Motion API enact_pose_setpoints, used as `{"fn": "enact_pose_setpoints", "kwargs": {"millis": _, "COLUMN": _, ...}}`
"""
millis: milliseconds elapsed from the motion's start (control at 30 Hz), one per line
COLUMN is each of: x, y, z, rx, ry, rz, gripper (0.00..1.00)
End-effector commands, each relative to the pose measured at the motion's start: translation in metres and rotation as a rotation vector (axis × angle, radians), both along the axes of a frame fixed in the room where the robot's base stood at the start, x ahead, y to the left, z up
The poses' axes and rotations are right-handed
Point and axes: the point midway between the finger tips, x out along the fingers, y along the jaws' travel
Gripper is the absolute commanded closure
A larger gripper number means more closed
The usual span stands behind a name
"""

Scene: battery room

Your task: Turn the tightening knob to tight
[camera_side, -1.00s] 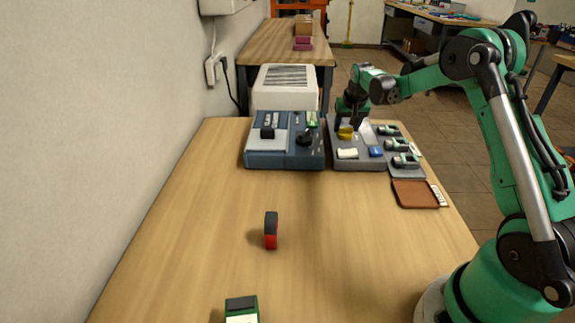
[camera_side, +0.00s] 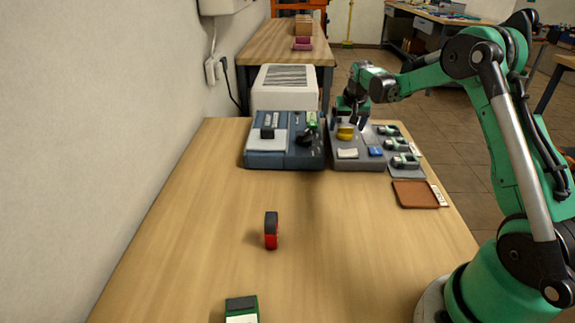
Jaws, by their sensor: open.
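A yellow knob (camera_side: 345,132) stands on the grey panel unit (camera_side: 362,163) at the far end of the table. My gripper (camera_side: 350,118) is open, pointing down just above or around the yellow knob; I cannot tell whether the fingers touch it. A black round knob (camera_side: 304,139) is on the blue unit (camera_side: 284,160) to the left. No label reading tight is legible, so I cannot tell which knob is the tightening one.

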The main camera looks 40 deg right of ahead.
Motion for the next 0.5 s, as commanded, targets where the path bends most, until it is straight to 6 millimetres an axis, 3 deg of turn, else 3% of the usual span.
{"fn": "enact_pose_setpoints", "kwargs": {"millis": 300, "x": -0.012, "y": 0.011, "z": 0.038, "rx": 0.0, "ry": 0.0, "rz": 0.001, "gripper": 0.15}}
{"fn": "enact_pose_setpoints", "kwargs": {"millis": 500, "x": -0.015, "y": 0.014, "z": 0.049, "rx": 0.0, "ry": 0.0, "rz": 0.001, "gripper": 0.15}}
